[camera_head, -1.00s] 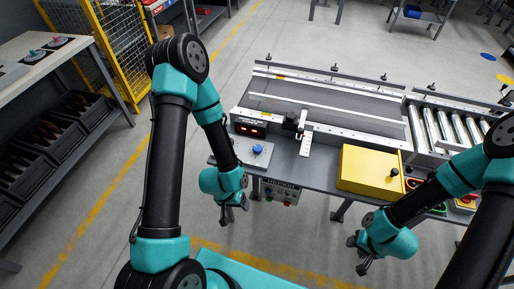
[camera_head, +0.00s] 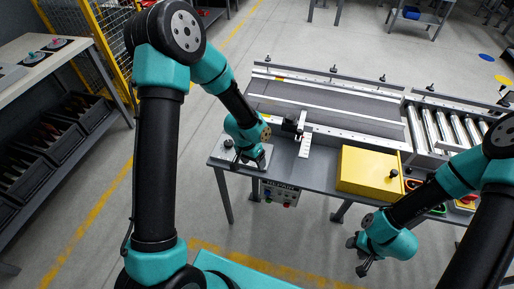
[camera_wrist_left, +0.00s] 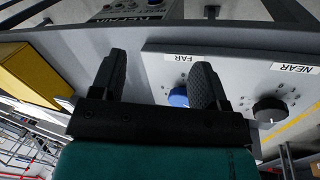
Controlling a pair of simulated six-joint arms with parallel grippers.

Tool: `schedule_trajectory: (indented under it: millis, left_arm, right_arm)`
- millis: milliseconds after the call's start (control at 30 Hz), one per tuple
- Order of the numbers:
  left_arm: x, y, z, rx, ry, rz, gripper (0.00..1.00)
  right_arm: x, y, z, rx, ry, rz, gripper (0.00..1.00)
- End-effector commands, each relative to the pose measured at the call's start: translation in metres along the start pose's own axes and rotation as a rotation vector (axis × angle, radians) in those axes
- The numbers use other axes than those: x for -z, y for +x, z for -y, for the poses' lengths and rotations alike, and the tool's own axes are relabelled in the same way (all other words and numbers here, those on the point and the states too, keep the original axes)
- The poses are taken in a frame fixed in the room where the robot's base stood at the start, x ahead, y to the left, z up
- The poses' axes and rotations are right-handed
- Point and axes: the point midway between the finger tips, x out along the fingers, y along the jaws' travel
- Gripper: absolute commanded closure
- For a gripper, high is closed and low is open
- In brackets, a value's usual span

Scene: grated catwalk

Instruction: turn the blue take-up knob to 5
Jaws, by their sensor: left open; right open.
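The blue knob (camera_wrist_left: 178,97) sits on a light grey panel (camera_wrist_left: 225,68) beside a "FAR" label in the left wrist view, partly covered by one finger. A black knob (camera_wrist_left: 269,109) with a "NEAR" label is on the same panel. In the head view my left gripper (camera_head: 249,162) is over the panel (camera_head: 226,156) at the table's left end and hides the blue knob. My left gripper is open and empty; its fingers (camera_wrist_left: 160,78) show in the wrist view, with the knob near one finger, not centred between them. My right gripper (camera_head: 364,258) is open and empty, in front of the table.
A yellow box (camera_head: 368,171) stands on the grey table right of the panel. A conveyor (camera_head: 330,105) with rails runs along the back, and a black clamp with a white scale (camera_head: 305,145) is in front of it. A control box (camera_head: 281,193) hangs under the table edge.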

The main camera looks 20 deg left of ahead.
Motion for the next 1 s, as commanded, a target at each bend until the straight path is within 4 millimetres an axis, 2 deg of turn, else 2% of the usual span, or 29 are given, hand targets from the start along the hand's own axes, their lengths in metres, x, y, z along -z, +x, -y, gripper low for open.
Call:
schedule_trajectory:
  millis: [33, 200, 300, 400, 767, 1000]
  left_arm:
    - [0.018, -0.021, -0.001, 0.029, 0.04, 0.0, 0.32]
    - [0.063, -0.094, -0.003, 0.155, 0.15, 0.039, 0.32]
    - [0.077, -0.128, -0.003, 0.218, 0.181, 0.056, 0.32]
    - [0.084, -0.147, -0.003, 0.253, 0.194, 0.067, 0.32]
    - [0.085, -0.151, -0.002, 0.262, 0.197, 0.073, 0.32]
    - [0.084, -0.138, 0.001, 0.262, 0.197, 0.074, 0.32]
  right_arm:
    - [0.0, 0.0, 0.0, 0.0, 0.0, 0.0, 0.57]
    - [0.0, 0.0, 0.0, 0.0, 0.0, 0.0, 0.57]
    - [0.0, 0.0, 0.0, 0.0, 0.0, 0.0, 0.57]
    - [0.0, 0.0, 0.0, 0.0, 0.0, 0.0, 0.57]
    - [0.0, 0.0, 0.0, 0.0, 0.0, 0.0, 0.57]
    - [0.0, 0.0, 0.0, 0.0, 0.0, 0.0, 0.57]
